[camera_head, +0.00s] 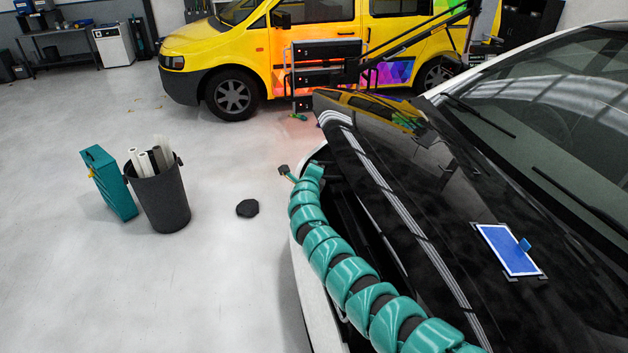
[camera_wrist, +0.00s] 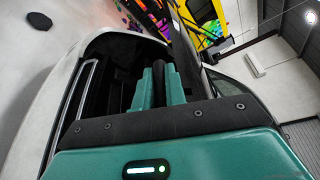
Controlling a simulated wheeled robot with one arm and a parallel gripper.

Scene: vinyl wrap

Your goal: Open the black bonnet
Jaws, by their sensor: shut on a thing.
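The black bonnet (camera_head: 400,165) of the white car stands tilted up at its front edge, with a dark gap (camera_head: 352,222) beneath it. In the wrist view the bonnet shows nearly edge-on as a dark strip (camera_wrist: 183,42). My teal arm runs along the car's front to the bonnet's front edge. My gripper (camera_wrist: 162,84) shows in the wrist view with its two teal fingers close together, shut on a dark edge that looks like the bonnet's. The exact contact is partly hidden by the fingers. The head view does not show the fingertips clearly.
A blue panel with a small blue tool (camera_head: 508,249) lies on the bonnet. A yellow van (camera_head: 300,45) with a black rack (camera_head: 325,60) stands behind. A dark bin of rolls (camera_head: 160,195) and a teal case (camera_head: 108,183) stand left on open floor.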

